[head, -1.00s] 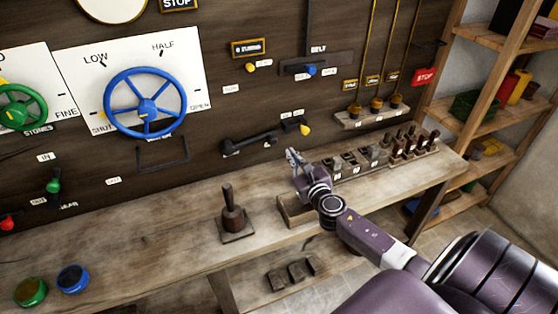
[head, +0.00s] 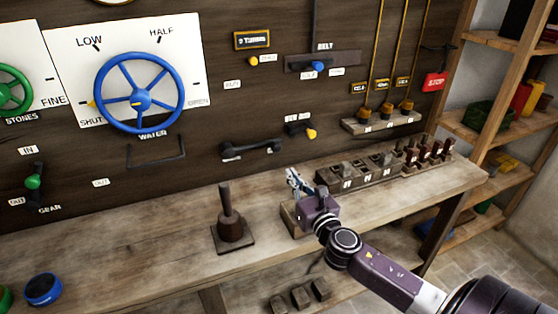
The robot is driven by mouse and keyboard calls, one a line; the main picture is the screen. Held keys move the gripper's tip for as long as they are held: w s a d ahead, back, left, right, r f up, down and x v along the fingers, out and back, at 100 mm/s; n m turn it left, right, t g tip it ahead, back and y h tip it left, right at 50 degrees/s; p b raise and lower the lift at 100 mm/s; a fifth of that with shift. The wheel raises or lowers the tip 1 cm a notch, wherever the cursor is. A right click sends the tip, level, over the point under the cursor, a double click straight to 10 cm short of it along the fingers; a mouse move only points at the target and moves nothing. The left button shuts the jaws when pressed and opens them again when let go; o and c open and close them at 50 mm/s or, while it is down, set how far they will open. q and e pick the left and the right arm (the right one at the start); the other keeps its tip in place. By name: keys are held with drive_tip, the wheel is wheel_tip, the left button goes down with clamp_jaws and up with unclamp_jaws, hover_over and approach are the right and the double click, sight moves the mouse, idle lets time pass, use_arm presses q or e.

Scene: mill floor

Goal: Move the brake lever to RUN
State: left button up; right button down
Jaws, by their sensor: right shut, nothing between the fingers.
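No label that I can read names the brake lever, so I cannot tell which lever it is. A small lever with a yellow knob (head: 311,133) sits on the wall under small plates. A dark horizontal handle (head: 250,149) is to its left. A dark upright lever (head: 229,216) stands on a square base on the bench. My right gripper (head: 292,180) is shut and empty, above the bench, below the yellow-knobbed lever in the picture and right of the upright lever. It touches none of these that I can see. My left gripper is out of view.
A blue wheel (head: 139,92) is on the wall. Shelves (head: 480,125) stand at right.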

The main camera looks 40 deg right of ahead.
sight(277, 151)
drive_tip(key=p+x, duration=0.1)
drive_tip(key=x, duration=0.8)
drive_tip(key=shift+w+d, duration=0.15)
drive_tip(key=shift+w, duration=0.15)
drive_tip(key=shift+r, duration=0.4)
